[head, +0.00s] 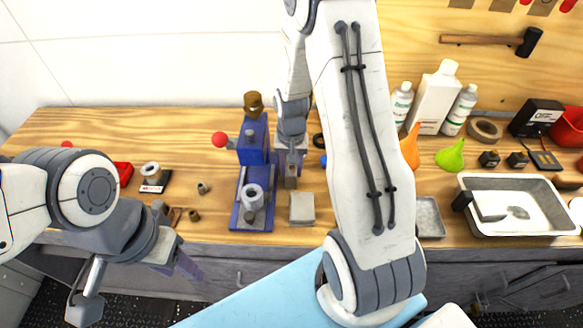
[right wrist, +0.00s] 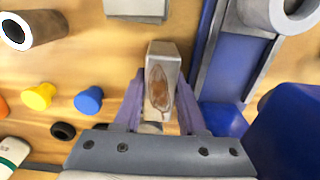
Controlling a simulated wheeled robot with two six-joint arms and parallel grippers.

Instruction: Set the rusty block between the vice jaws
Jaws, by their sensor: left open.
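The rusty block (right wrist: 160,85), pale metal with a brown rust patch, sits between the purple fingers of my right gripper (right wrist: 160,108) in the right wrist view. The fingers are shut on its sides. In the head view my right gripper (head: 289,172) is beside a blue bench device (head: 254,150); the block is hard to make out there. My left gripper (head: 188,268) is open and empty at the bench's front edge.
A white tray (head: 470,228), bottles (head: 435,98) and a green funnel (head: 452,156) are at the right. Small parts lie at the left.

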